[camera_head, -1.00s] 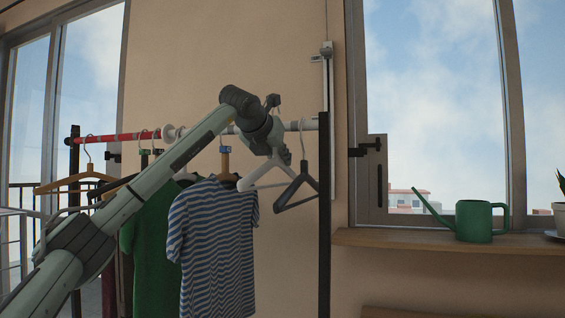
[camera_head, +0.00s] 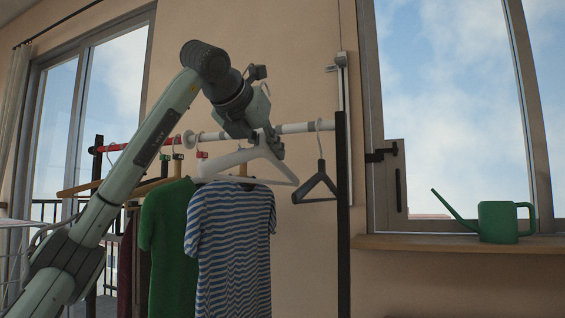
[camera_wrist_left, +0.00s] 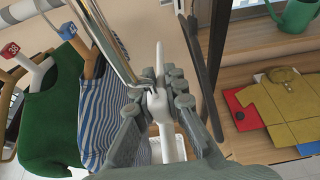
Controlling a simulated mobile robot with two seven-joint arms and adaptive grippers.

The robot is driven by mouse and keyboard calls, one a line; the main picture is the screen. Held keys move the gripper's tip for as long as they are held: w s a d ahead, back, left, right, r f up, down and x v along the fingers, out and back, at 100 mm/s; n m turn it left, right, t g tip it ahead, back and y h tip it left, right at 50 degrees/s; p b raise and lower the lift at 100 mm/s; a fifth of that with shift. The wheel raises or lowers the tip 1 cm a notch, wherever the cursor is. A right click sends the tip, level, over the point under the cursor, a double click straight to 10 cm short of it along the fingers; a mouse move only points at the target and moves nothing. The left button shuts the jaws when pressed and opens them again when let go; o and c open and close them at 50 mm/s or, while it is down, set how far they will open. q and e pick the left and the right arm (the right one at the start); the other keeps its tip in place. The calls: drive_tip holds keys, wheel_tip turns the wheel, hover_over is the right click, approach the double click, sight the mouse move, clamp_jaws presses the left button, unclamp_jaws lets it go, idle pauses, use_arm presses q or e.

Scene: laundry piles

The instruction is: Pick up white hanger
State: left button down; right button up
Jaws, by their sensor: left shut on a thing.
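The white hanger (camera_head: 232,160) is in front of the clothes rail, above the striped shirt, its broad side facing my head camera. My left gripper (camera_head: 277,148) is shut on the white hanger near its top. In the left wrist view the white hanger (camera_wrist_left: 160,62) runs between the two fingers of my left gripper (camera_wrist_left: 158,98), seen nearly edge-on. My right gripper is in neither view.
The rail (camera_head: 300,128) carries a striped shirt (camera_head: 235,255), a green shirt (camera_head: 165,235) and a dark hanger (camera_head: 318,188) close on the right. A green watering can (camera_head: 498,222) stands on the windowsill (camera_head: 450,243). A folded yellow shirt (camera_wrist_left: 285,112) lies below right.

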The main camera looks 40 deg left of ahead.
sight(210, 169)
use_arm(q)
drive_tip(key=s, duration=0.2)
drive_tip(key=s+d, duration=0.1)
drive_tip(key=s, duration=0.4)
drive_tip(key=shift+d+b, duration=0.3)
drive_tip(key=shift+b, duration=0.1)
drive_tip(key=s, duration=0.3)
drive_tip(key=shift+s+d+r, duration=0.2)
drive_tip(key=shift+d, duration=0.2)
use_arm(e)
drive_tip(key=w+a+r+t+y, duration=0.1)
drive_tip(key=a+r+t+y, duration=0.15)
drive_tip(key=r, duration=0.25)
use_arm(q)
drive_tip(key=shift+s+d+p, duration=0.25)
drive_tip(key=shift+s+p, duration=0.35)
drive_tip(key=shift+s, duration=0.55)
drive_tip(key=shift+s+d+f+p, duration=0.1)
drive_tip(key=shift+s+d+p, duration=0.05)
drive_tip(key=shift+s+p, duration=0.3)
drive_tip(key=shift+s+d+f+p, duration=0.1)
drive_tip(key=shift+s+d+p, duration=0.1)
drive_tip(key=shift+s, duration=0.35)
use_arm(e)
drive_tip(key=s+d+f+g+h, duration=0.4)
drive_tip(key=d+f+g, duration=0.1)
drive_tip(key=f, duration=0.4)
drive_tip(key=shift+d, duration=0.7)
